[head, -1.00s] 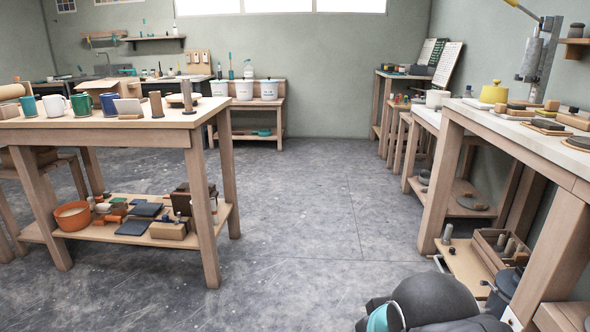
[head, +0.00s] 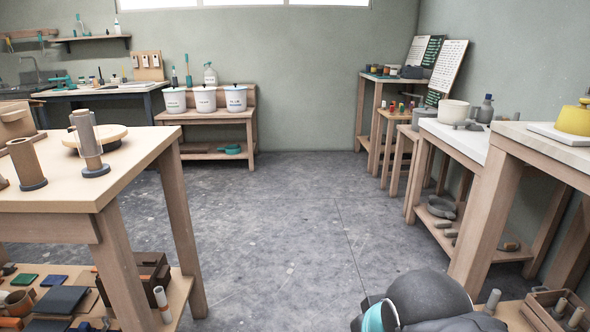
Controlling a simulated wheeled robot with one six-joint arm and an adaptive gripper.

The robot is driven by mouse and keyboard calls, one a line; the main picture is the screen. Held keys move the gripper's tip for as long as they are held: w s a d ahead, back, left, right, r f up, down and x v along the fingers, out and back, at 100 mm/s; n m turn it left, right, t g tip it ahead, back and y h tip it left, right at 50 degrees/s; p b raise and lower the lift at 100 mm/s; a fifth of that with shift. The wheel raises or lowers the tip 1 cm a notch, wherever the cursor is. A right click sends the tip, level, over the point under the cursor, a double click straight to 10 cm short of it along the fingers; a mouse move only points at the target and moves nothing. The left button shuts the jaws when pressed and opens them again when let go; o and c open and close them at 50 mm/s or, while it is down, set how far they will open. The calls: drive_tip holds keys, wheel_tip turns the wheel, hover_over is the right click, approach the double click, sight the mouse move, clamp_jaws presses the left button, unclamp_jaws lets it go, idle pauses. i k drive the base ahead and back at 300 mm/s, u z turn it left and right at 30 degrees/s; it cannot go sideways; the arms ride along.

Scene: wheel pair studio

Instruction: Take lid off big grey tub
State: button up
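I cannot make out a big grey tub in this view. Three white lidded tubs with dark lettering stand in a row on a wooden bench at the back: the left tub (head: 175,100), the middle tub (head: 206,99) and the right tub (head: 236,98). Their lids are on, each with a small dark knob. A dark grey rounded part of my own arm with a teal ring shows at the bottom, right of centre. My gripper is not in view.
A wooden worktable (head: 150,150) stands close on the left, with a loaded lower shelf. White-topped benches, including the nearest one (head: 530,150), line the right wall. Open grey floor (head: 290,230) runs between them to the back bench (head: 215,117).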

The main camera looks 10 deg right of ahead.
sight(425, 111)
drive_tip(key=z, duration=0.4)
drive_tip(key=i, duration=1.8)
drive_tip(key=z, duration=0.65)
drive_tip(key=i, duration=0.75)
drive_tip(key=u, duration=0.4)
drive_tip(key=k, duration=0.65)
drive_tip(key=u, duration=0.8)
drive_tip(key=i, duration=1.45)
drive_tip(key=z, duration=0.35)
drive_tip(key=i, duration=1.2)
drive_tip(key=z, duration=0.9)
